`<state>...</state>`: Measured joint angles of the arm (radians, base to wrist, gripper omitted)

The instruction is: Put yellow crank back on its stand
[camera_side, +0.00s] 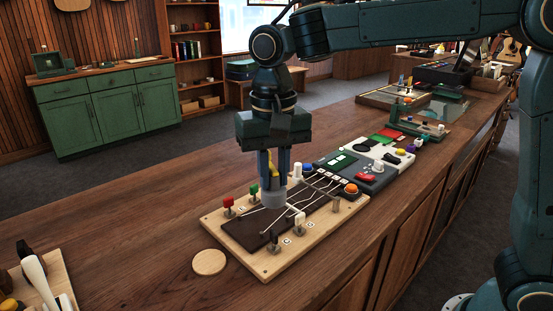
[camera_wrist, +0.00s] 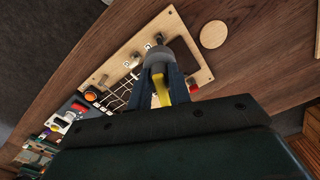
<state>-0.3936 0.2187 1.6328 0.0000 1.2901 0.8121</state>
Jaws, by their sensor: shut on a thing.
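My gripper (camera_side: 273,178) points straight down over the wooden board (camera_side: 267,271) and is shut on the yellow crank (camera_side: 273,163). In the wrist view the yellow crank (camera_wrist: 162,88) shows between the two fingers. A grey round piece (camera_side: 273,199) sits at the fingertips, below the yellow part; it also shows in the wrist view (camera_wrist: 159,56). I cannot tell whether it touches the board's dark panel (camera_side: 253,222). The board carries upright red (camera_side: 228,201), green (camera_side: 253,190), black (camera_side: 274,243) and white (camera_side: 300,219) pieces. Which stand belongs to the yellow crank is unclear.
An orange button (camera_side: 351,188) and pale branching lines are on the board's right part. A round wooden disc (camera_side: 209,262) lies in front. A grey control panel (camera_side: 357,170) stands behind to the right. Another board (camera_side: 48,285) with tools is at the left. Bare counter lies between.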

